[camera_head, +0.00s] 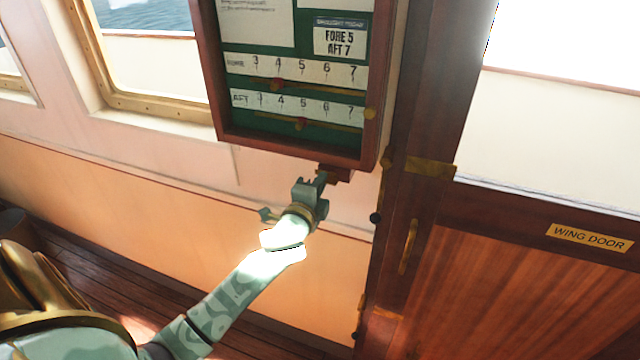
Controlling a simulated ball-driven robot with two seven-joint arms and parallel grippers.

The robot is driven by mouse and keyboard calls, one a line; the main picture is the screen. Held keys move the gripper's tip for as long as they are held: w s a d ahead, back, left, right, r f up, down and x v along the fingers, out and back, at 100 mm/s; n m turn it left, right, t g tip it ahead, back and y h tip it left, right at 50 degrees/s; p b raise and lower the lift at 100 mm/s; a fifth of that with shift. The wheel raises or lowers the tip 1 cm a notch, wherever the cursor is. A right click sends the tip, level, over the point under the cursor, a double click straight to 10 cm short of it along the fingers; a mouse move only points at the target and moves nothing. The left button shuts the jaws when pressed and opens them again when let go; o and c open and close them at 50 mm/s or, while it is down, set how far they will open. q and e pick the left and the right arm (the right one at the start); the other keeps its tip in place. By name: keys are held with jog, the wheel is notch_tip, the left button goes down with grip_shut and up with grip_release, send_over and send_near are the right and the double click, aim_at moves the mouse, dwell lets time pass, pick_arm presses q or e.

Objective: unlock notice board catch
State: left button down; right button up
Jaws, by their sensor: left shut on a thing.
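The notice board (290,145) is a dark wood-framed case with a green back, hung on the wall at the top middle. A small reddish-brown piece (338,174), apparently its catch, sticks out under the frame's lower right edge. My left gripper (321,178) reaches up from below and is shut on this piece. The fingers partly hide it, so I cannot tell which way it is turned. A small brass fitting (370,113) sits on the frame's right side. My right gripper is not in view.
The board holds draught scales, sliders and a "FORE 5 AFT 7" card (340,38). Close on the right are a wooden post and the wing door (520,280) with a brass handle (408,246). A brass-framed window (150,104) is at left.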

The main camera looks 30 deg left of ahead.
pick_arm(q)
jog(key=c, duration=1.6)
grip_release()
jog(key=b+v, duration=0.1)
jog(key=v, duration=1.5)
jog(key=shift+s+d, duration=0.1)
